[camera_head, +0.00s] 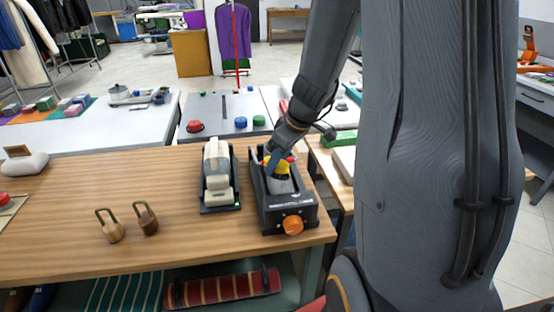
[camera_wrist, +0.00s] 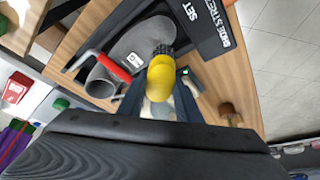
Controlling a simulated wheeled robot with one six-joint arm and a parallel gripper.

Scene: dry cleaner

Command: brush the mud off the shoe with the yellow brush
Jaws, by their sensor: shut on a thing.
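My gripper (camera_head: 275,159) is shut on the yellow brush (camera_wrist: 161,78), which also shows in the head view (camera_head: 277,167). The brush's dark bristles (camera_wrist: 163,50) point at the grey shoe (camera_wrist: 138,46) and overlap it in the wrist view; I cannot tell whether they touch. The shoe, also in the head view (camera_head: 282,185), lies in a black shoe stretcher (camera_head: 290,213) with an orange knob at its near end. A red-handled bar (camera_wrist: 112,66) crosses near the shoe's opening. Mud is not clearly visible, and my gripper hides part of the shoe.
On the wooden table (camera_head: 70,205), a black tray (camera_head: 221,208) with cream pieces stands left of the stretcher. Two small ringed objects, one tan (camera_head: 111,231) and one brown (camera_head: 148,221), stand further left. A lower shelf holds a striped red roll (camera_head: 220,289).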

